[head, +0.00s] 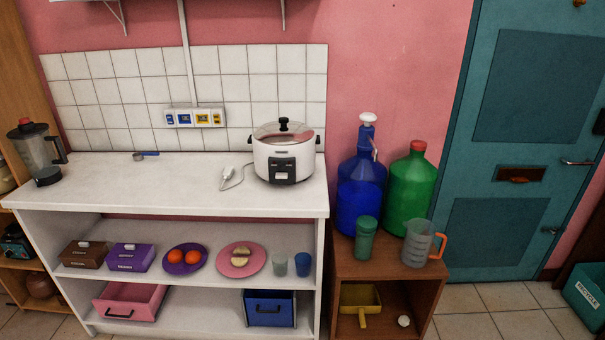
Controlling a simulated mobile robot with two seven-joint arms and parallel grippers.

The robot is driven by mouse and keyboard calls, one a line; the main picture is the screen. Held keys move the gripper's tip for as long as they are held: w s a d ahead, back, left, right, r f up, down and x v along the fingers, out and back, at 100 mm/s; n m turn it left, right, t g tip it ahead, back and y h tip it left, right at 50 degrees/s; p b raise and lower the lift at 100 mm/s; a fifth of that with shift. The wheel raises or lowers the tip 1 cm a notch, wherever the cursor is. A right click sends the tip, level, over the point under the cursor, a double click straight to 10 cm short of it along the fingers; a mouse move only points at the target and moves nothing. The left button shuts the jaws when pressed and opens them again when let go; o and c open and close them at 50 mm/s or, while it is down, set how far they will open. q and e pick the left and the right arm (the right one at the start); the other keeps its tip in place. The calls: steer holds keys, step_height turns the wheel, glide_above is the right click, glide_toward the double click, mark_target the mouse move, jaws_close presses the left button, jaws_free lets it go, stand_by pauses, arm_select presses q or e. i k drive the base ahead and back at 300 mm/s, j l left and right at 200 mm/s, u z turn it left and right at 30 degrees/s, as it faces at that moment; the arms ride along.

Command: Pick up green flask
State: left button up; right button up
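A small dark green flask-like container (365,240) stands upright at the front left of a brown wooden cabinet top. Behind it to the right stands a large green jug (410,190) with a red cap. A large blue jug (361,190) with a white pump top stands behind the small green container, which hides a little of its base. A clear measuring cup (417,245) with an orange handle stands to the right of the small green container, apart from it. Neither of my grippers is in view.
The white counter (120,185) on the left holds a rice cooker (284,155) and a blender (38,155); its middle is mostly clear. Its shelves hold boxes, plates and cups. The cabinet (345,268) has a yellow scoop-like item (360,300) inside. A teal door (535,150) is at right.

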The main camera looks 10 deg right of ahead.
mark_target(364, 242)
steer(key=l+z, duration=0.25)
steer(key=l, duration=0.3)
steer(key=i+l+z, duration=0.1)
steer(key=l+z, duration=0.2)
steer(key=l, duration=0.25)
steer(key=i+l+z, duration=0.1)
steer(key=i+l, duration=0.2)
steer(key=i+l+z, duration=0.1)
steer(key=i, duration=0.35)
steer(key=i+l+z, duration=0.1)
steer(key=i+l, duration=0.25)
